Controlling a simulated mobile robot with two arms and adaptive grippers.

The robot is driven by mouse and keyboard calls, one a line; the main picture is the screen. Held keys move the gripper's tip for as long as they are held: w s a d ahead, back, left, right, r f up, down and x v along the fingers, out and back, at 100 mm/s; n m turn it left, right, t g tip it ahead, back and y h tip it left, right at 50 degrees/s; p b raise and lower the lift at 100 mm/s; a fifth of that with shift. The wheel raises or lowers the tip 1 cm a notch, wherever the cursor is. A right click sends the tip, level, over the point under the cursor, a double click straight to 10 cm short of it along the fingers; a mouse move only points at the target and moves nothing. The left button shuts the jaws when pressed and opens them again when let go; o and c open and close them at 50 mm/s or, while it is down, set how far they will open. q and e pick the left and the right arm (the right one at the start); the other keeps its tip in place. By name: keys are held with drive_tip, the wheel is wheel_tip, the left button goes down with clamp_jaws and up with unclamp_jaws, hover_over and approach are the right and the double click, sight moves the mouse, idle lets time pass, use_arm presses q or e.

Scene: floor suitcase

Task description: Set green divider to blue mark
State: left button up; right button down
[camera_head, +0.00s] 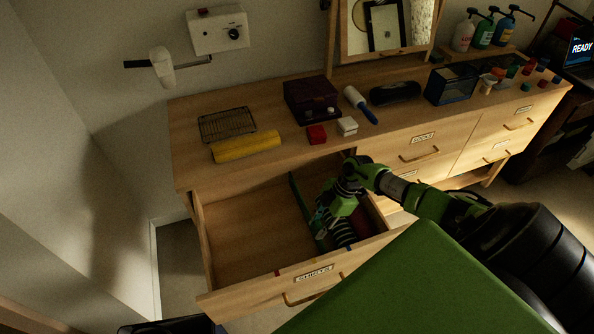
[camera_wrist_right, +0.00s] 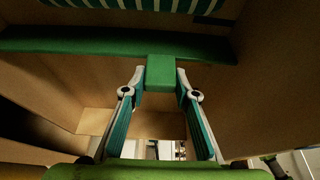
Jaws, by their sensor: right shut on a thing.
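The green divider (camera_head: 301,205) stands in the open wooden drawer (camera_head: 246,232), running front to back with bare drawer floor on its left. In the right wrist view the divider (camera_wrist_right: 70,45) is a long green bar with a block-like tab. My right gripper (camera_wrist_right: 160,74) is shut on that tab, one finger on each side. In the head view my right gripper (camera_head: 330,209) is down inside the drawer, beside the divider. My left gripper is out of view.
Striped folded clothing (camera_head: 342,232) lies right of the divider. It also shows in the wrist view (camera_wrist_right: 150,5). The drawer's left compartment is empty. Above, the dresser top holds a yellow roll (camera_head: 246,146), a wire rack (camera_head: 227,124) and a dark box (camera_head: 311,99).

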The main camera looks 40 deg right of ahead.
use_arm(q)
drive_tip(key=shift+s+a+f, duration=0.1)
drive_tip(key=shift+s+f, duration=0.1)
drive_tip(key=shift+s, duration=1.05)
use_arm(e)
drive_tip(key=d, duration=0.1)
drive_tip(key=s+d, duration=0.1)
drive_tip(key=shift+d, duration=0.3)
drive_tip(key=c, duration=1.6)
unclamp_jaws()
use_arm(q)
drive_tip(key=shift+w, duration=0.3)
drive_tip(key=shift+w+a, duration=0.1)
use_arm(e)
drive_tip(key=v, duration=1.2)
